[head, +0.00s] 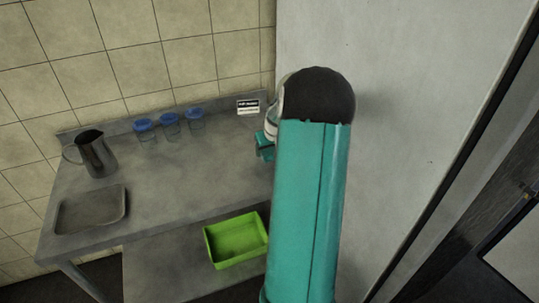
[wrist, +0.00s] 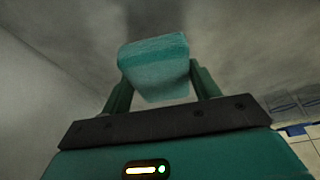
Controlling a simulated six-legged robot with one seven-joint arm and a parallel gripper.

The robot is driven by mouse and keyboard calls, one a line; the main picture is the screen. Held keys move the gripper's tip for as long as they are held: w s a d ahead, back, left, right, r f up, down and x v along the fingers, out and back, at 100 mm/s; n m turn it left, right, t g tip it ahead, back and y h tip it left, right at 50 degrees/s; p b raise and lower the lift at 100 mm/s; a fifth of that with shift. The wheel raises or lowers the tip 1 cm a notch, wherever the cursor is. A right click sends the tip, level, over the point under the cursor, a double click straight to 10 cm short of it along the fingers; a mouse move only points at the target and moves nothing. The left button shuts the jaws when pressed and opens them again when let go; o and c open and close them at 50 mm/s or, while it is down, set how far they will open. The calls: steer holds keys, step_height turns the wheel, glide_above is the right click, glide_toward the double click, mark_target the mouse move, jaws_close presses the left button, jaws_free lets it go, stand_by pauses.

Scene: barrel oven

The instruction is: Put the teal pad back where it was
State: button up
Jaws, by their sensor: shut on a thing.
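The teal pad (wrist: 154,68) is a small block with rounded edges, held between the two fingers of my gripper (wrist: 160,85) in the wrist view. My gripper is shut on it. A grey surface lies behind the pad; I cannot tell whether the pad touches it. In the head view my teal arm hides most of my gripper (head: 264,147), which shows in part at the right end of the metal table (head: 180,185). The pad cannot be made out there.
A small black-and-white sign (head: 248,107) stands at the table's back edge. Several blue-lidded jars (head: 170,125), a metal pitcher (head: 96,155) and a shallow metal tray (head: 91,209) stand further left. A green bin (head: 237,240) sits lower in front. A pale wall panel (head: 390,100) rises at right. The table's middle is clear.

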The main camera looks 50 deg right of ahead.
steer(key=shift+f, duration=1.3)
steer(key=shift+s+f, duration=0.1)
steer(key=o, duration=1)
